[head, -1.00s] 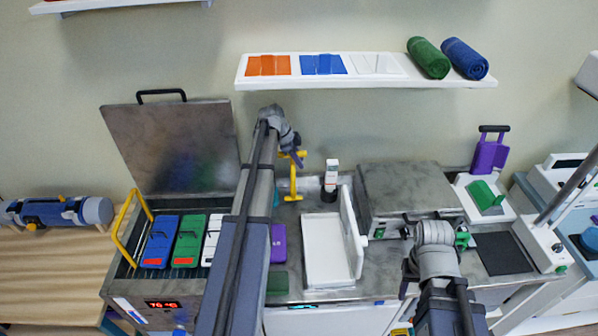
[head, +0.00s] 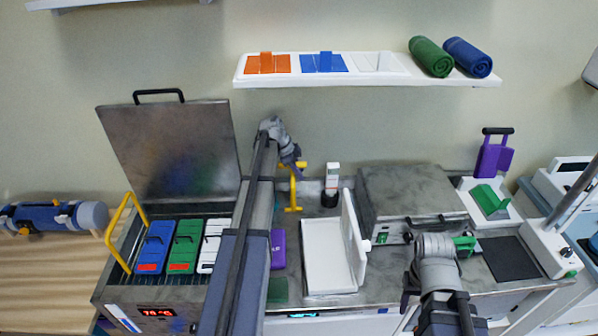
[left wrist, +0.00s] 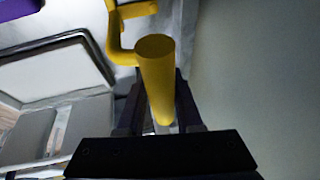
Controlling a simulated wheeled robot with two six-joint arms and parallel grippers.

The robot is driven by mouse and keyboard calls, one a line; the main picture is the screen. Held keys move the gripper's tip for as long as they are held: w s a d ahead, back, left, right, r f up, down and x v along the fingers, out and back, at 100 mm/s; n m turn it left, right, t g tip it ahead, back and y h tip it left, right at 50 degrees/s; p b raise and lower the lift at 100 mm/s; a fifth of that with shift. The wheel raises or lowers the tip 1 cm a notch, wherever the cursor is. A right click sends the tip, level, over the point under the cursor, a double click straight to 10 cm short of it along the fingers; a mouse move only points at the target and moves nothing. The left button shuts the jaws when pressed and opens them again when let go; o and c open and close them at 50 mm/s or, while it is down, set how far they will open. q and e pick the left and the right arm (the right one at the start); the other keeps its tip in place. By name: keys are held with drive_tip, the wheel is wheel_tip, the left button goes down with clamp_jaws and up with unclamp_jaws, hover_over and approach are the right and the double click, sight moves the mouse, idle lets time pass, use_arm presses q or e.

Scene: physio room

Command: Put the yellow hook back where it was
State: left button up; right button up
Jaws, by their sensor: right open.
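The yellow hook (head: 293,191) is upright over the back of the metal counter, left of a small white bottle-like thing with a dark base. My left gripper (head: 296,165) is at its top end. In the left wrist view the hook's thick yellow bar (left wrist: 155,75) lies between the two dark fingers, which are shut on it. Its bent part shows beyond the bar. I cannot tell whether its lower end touches the counter. My right gripper (head: 463,243) is open, by the front right of the grey lidded box.
The box (head: 410,190) and a white tray with a raised side (head: 325,255) stand right of the hook. At left is an open heater with a raised lid (head: 170,150), holding coloured packs. A white shelf (head: 370,82) hangs above with towels.

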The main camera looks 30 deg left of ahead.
use_arm(q)
drive_tip(key=o, duration=0.3)
drive_tip(key=shift+r, duration=0.1)
drive_tip(key=shift+r+p, duration=0.2)
drive_tip(key=shift+p, duration=0.1)
drive_tip(key=p+v, duration=0.5)
drive_tip(key=v, duration=0.1)
drive_tip(key=shift+r+p, duration=0.1)
drive_tip(key=shift+p, duration=0.25)
drive_tip(key=shift+s+a+r+p, duration=0.1)
drive_tip(key=shift+s+r+p, duration=0.15)
drive_tip(key=shift+r+p, duration=0.25)
